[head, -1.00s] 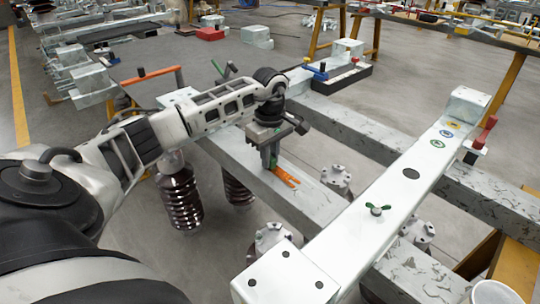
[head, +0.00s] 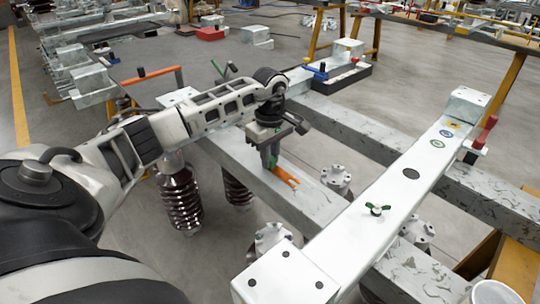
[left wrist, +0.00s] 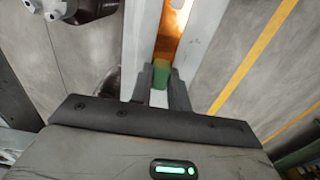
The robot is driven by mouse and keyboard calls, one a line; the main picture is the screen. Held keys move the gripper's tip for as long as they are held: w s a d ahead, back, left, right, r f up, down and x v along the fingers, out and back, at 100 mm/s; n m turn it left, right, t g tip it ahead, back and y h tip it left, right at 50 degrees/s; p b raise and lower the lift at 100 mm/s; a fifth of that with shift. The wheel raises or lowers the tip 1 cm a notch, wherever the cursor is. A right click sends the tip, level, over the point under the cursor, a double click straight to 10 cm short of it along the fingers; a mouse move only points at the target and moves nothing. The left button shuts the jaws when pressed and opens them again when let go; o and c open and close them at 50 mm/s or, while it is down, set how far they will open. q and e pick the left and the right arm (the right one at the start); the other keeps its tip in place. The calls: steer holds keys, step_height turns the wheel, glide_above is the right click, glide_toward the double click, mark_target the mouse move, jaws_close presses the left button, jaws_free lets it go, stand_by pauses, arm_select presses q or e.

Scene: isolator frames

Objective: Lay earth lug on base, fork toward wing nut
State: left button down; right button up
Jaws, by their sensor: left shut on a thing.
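My left gripper (head: 270,164) is shut on the earth lug (head: 286,176), above the galvanised beam on the left. The lug's orange, forked end points down and right in the head view. In the left wrist view the lug's green part (left wrist: 161,74) sits between the fingers (left wrist: 160,82), with the blurred orange part beyond it. The wing nut (head: 377,209), green and dark, stands on the light crossbeam (head: 350,232), apart from the lug and to its right. I cannot tell which surface the task calls the base. My right gripper is not in view.
Brown ribbed insulators (head: 181,203) hang under the left beam (head: 309,201). Grey flanged fittings (head: 337,179) stand beside the beams. A white cup (head: 494,292) is at the lower right.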

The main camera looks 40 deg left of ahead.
arm_select(q)
steer(key=shift+r+p, duration=0.95)
steer(key=shift+r, duration=0.25)
step_height(320, 180, up, 2)
steer(key=shift+p, duration=0.75)
step_height(320, 180, up, 2)
steer(key=shift+p, duration=0.75)
step_height(320, 180, up, 4)
steer(key=p, duration=0.2)
steer(key=shift+f+p, duration=0.15)
steer(key=shift+p, duration=0.25)
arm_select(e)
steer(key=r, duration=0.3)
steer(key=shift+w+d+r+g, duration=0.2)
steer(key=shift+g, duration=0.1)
